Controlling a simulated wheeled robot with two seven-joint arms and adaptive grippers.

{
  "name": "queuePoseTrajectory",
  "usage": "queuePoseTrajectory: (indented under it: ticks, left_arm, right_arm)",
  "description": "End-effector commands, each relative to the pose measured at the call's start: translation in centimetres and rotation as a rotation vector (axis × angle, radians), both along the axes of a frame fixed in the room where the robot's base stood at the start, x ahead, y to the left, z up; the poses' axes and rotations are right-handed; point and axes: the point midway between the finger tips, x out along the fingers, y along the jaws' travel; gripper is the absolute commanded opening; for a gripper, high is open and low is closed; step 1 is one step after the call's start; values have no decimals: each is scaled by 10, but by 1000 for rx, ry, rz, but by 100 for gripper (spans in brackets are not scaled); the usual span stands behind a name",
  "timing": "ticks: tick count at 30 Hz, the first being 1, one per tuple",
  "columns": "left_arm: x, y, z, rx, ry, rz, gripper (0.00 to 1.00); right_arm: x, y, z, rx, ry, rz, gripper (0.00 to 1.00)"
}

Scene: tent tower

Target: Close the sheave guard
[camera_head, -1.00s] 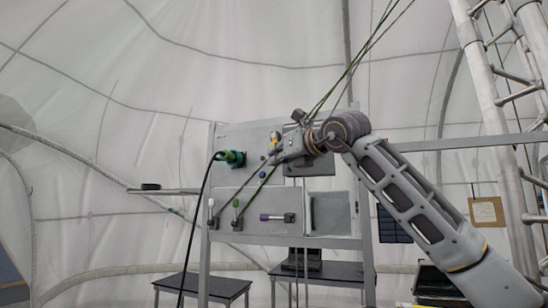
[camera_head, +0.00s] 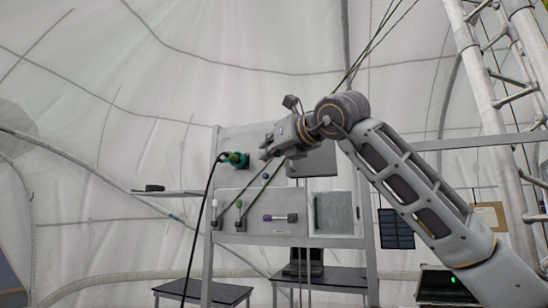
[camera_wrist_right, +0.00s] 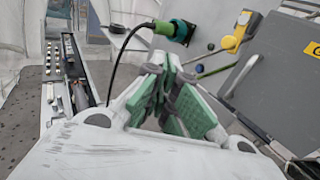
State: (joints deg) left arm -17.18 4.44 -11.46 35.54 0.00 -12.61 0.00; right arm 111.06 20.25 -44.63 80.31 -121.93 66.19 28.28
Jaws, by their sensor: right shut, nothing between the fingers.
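A grey flat plate (camera_head: 312,160) sits at the upper right of the upright panel, partly behind my right arm. It shows larger in the right wrist view (camera_wrist_right: 285,75), with a bar along its left edge and a yellow label; it may be the sheave guard, but I cannot tell for sure. My right gripper (camera_head: 267,151) is in front of the panel, left of the plate. In the right wrist view its green-padded fingers (camera_wrist_right: 165,68) are shut and empty, apart from the plate. My left gripper is not in view.
A green connector (camera_head: 234,159) with a black cable is on the panel's left. A yellow part (camera_wrist_right: 238,32) is near the plate. Ropes cross the panel diagonally; a truss tower (camera_head: 490,100) stands right.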

Motion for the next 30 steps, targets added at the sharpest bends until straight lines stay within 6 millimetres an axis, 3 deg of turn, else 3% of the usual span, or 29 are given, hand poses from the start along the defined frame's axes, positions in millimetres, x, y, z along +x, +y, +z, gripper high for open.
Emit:
queuePoseTrajectory:
  ticks: [10,30]
  left_arm:
    - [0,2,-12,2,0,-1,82]
    - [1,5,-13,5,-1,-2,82]
  right_arm:
    - [-30,16,0,0,0,-1,0]
    - [-32,10,0,0,0,-11,0]
